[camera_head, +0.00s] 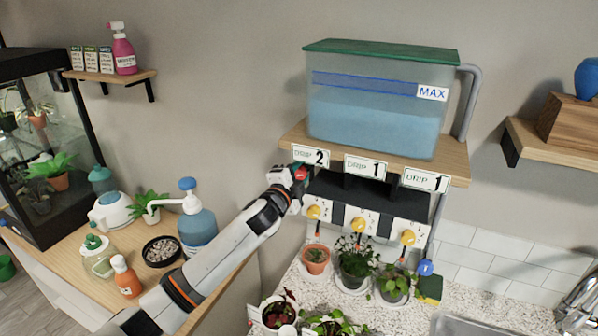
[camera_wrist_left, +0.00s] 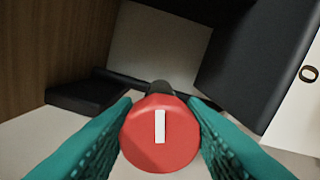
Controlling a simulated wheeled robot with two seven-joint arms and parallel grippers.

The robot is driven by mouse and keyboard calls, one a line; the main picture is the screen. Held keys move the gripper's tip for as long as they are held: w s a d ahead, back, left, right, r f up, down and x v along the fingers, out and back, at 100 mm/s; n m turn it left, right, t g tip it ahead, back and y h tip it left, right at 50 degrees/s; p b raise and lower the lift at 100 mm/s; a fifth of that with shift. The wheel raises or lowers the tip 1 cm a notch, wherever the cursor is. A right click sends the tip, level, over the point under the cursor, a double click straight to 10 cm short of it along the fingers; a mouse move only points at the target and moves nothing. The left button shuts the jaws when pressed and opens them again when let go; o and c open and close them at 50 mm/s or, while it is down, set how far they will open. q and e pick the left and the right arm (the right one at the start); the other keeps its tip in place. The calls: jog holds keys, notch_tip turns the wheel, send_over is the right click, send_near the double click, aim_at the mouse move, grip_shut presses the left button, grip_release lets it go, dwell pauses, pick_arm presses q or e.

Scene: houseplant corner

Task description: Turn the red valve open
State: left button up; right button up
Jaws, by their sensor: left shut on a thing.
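The red valve (camera_wrist_left: 137,147) is a round red knob with a white bar mark that stands upright in the left wrist view. My left gripper (camera_wrist_left: 160,135) has its teal fingers on both sides of the knob and is shut on it. In the head view the red valve (camera_head: 300,174) shows at the tip of my left gripper (camera_head: 297,177), below the left end of the tank shelf. The water tank (camera_head: 375,130) above is partly filled, with a blue band and a MAX label. My right gripper is not in view.
Drip labels (camera_head: 365,167) hang along the shelf edge (camera_head: 455,166). Below are yellow knobs (camera_head: 358,224) and potted plants (camera_head: 316,258) on the speckled counter (camera_head: 385,318). A pump bottle (camera_head: 197,226) and an orange bottle (camera_head: 126,277) stand on the wooden table near my left arm.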

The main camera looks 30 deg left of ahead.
pick_arm(q)
jog(key=shift+m+p, duration=0.35)
jog(key=shift+m, duration=1.25)
jog(key=shift+f, duration=0.1)
jog(key=o, duration=1)
